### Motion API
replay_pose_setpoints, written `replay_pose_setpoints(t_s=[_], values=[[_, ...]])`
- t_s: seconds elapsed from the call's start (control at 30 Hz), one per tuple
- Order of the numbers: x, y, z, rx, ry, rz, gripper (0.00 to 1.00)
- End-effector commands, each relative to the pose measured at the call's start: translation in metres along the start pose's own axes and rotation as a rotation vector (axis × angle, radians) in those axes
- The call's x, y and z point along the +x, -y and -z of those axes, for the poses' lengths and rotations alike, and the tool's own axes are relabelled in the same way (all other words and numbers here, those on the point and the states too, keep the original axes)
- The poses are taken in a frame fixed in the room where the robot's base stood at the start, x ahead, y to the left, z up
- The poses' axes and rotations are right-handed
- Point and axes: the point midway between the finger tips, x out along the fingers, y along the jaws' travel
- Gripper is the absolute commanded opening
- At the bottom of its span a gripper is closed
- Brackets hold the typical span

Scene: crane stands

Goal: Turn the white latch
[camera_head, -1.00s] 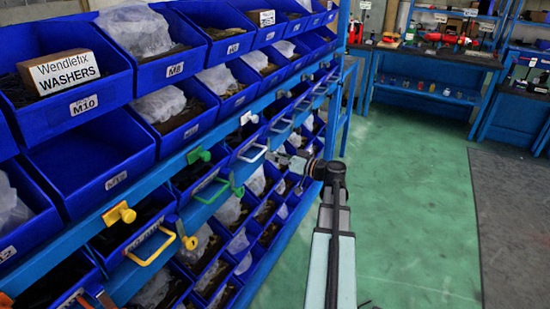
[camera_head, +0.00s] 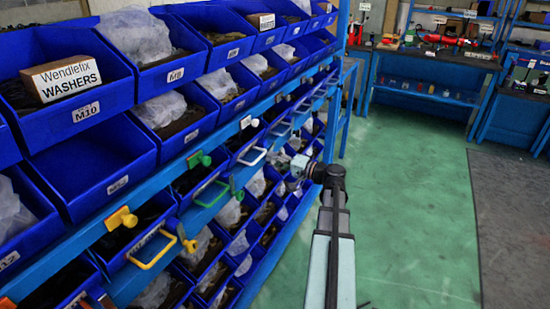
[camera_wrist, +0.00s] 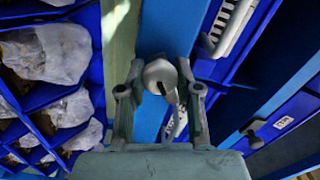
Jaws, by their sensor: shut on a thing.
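My gripper (camera_wrist: 160,92) is shut on a pale grey-white rounded knob (camera_wrist: 160,74) in the wrist view, which I take to be the white latch. A finger stands on each side of the knob, and a narrow tab points down from it. In the head view my gripper (camera_head: 297,168) is at the blue rack, right of the white drawer handle (camera_head: 253,156). The latch is small and mostly hidden by the gripper there. A white handle (camera_wrist: 229,27) shows at the upper right of the wrist view.
Blue bins (camera_head: 90,165) fill the rack on the left. Yellow (camera_head: 122,218) and green (camera_head: 199,159) knobs and a yellow handle (camera_head: 151,251) stick out from its rails. A workbench (camera_head: 430,60) stands at the back.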

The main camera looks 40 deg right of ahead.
Motion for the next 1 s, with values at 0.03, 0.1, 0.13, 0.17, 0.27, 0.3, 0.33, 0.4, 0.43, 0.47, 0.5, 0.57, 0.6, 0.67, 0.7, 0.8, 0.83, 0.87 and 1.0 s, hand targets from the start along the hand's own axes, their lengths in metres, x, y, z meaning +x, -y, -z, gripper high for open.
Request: replay_pose_setpoints(t_s=[0.03, 0.1, 0.13, 0.17, 0.27, 0.3, 0.33, 0.4, 0.43, 0.47, 0.5, 0.57, 0.6, 0.67, 0.7, 0.8, 0.83, 0.87, 1.0], values=[[0.0006, 0.0025, 0.0008, 0.044, 0.0, 0.001, 0.0], [0.0006, 0.0027, 0.0009, 0.109, 0.0, 0.001, 0.0], [0.0006, 0.0027, 0.001, 0.136, 0.001, 0.001, 0.0], [0.0006, 0.0027, 0.001, 0.163, 0.001, 0.001, 0.0], [0.0006, 0.0022, 0.0008, 0.248, 0.001, 0.001, 0.0], [0.0006, 0.0019, 0.0007, 0.279, 0.001, 0.001, 0.0], [0.0006, 0.0018, 0.0007, 0.302, 0.001, 0.0, 0.0], [0.0007, 0.0016, 0.0007, 0.35, 0.001, 0.0, 0.0], [0.0007, 0.0015, 0.0006, 0.369, 0.001, 0.0, 0.0], [0.0007, 0.0014, 0.0006, 0.386, 0.001, 0.001, 0.0], [0.0007, 0.0013, 0.0006, 0.408, 0.001, 0.001, 0.0], [0.0007, 0.0011, 0.0005, 0.438, 0.001, 0.001, 0.0], [0.0007, 0.0008, 0.0004, 0.453, 0.001, 0.001, 0.0], [0.0007, 0.0005, 0.0003, 0.475, 0.001, 0.001, 0.0], [0.0007, 0.0002, 0.0003, 0.486, 0.001, 0.001, 0.0], [0.0007, -0.0003, 0.0001, 0.508, 0.001, 0.001, 0.0], [0.0007, -0.0004, 0.0001, 0.512, 0.001, 0.001, 0.0], [0.0007, -0.0005, 0.0, 0.515, 0.001, 0.001, 0.0], [0.0007, -0.0008, -0.0001, 0.523, 0.001, 0.001, 0.0]])
